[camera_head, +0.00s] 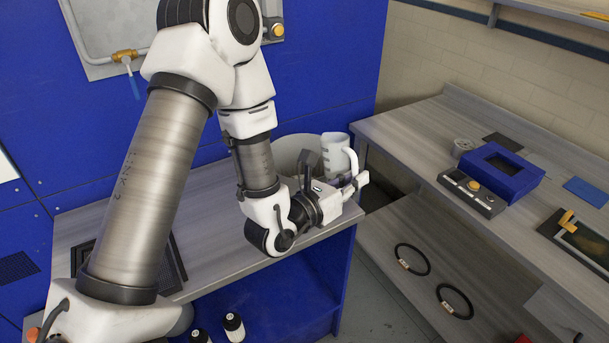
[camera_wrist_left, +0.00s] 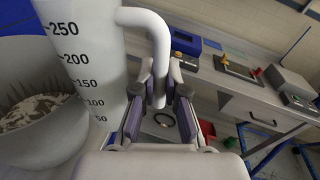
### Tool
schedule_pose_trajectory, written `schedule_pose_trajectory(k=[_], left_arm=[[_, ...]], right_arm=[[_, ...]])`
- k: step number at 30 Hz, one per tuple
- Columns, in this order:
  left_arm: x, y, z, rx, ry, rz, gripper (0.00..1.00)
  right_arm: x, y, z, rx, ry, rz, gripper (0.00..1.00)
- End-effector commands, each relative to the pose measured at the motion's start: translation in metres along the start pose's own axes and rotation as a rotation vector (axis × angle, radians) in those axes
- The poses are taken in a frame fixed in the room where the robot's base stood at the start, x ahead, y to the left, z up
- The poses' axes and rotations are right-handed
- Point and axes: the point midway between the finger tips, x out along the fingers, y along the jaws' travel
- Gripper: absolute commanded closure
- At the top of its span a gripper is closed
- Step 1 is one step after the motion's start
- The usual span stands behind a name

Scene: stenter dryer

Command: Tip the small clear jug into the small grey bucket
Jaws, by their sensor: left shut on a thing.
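In the left wrist view the jug (camera_wrist_left: 80,65) fills the upper left, about upright. My left gripper (camera_head: 352,181) is shut on the jug's handle; the fingers (camera_wrist_left: 158,88) sit on both sides of it in the wrist view. The small grey bucket (camera_head: 292,146) stands on the bench just left of the jug, partly hidden by my arm. In the wrist view the bucket (camera_wrist_left: 30,140) holds pale and dark matter. The jug's contents cannot be seen. My right gripper is not in view.
A grey side bench (camera_head: 460,215) on the right carries a blue box (camera_head: 500,172), a control unit (camera_head: 472,190) and a framed panel (camera_head: 585,240). Two black rings (camera_head: 412,259) lie on a lower surface. A blue wall (camera_head: 320,60) stands behind the bench.

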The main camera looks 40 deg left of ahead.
Motion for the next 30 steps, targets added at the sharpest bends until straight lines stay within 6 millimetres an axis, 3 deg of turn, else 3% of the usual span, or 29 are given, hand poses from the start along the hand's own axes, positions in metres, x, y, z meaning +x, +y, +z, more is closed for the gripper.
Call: schedule_pose_trajectory(k=[1,7,15,30], left_arm=[[0.0,0.0,-0.013,0.034,-0.007,-0.002,1.0],[-0.002,-0.01,0.004,0.204,-0.041,-0.001,1.0],[-0.002,-0.011,0.007,0.214,-0.041,-0.001,1.0],[-0.004,-0.021,0.056,0.212,-0.041,-0.001,1.0]], right_arm=[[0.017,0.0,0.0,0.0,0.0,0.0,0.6],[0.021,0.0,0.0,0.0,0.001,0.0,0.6],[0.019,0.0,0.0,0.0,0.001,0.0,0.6],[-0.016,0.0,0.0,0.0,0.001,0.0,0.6]])
